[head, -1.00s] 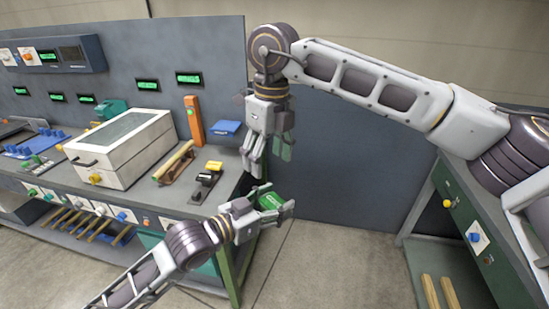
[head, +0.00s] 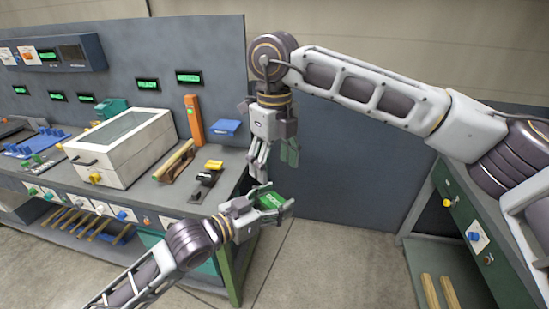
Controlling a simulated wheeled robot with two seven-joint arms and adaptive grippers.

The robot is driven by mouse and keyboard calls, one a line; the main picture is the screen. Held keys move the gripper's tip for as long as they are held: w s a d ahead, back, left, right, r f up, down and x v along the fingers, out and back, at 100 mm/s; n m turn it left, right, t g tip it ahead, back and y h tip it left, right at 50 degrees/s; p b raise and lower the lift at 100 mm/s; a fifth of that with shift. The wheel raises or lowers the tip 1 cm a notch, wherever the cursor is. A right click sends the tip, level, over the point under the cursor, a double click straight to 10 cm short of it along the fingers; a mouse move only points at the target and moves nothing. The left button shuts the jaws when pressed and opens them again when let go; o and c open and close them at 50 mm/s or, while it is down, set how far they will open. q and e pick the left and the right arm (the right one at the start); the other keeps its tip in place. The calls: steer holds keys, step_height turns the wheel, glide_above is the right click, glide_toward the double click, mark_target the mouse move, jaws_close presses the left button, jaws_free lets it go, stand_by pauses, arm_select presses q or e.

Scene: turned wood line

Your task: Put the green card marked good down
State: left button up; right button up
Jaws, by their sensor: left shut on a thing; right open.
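The green card (head: 271,200) is in the jaws of my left gripper (head: 268,205), which is shut on it. It is held in the air just off the right end of the workbench (head: 224,186). Pale lettering shows on the card but is too small to read. My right gripper (head: 272,163) hangs from above, fingers pointing down, just above the card. It is open and empty, and I see a gap between its fingertips and the card.
On the bench are a white box with a glass lid (head: 122,150), an orange post (head: 194,120), a wooden turned piece (head: 174,160), a black device with a yellow top (head: 207,175) and a blue tray (head: 225,127). A second green-fronted bench (head: 462,213) stands at right. Floor lies between.

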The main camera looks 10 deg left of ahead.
mark_target(275, 201)
steer(key=shift+f, duration=5.25)
steer(key=c, duration=0.9)
arm_select(q)
steer(key=o, duration=0.4)
arm_select(e)
steer(key=shift+c, duration=0.8)
arm_select(q)
steer(key=o, duration=0.5)
steer(key=shift+f, duration=0.1)
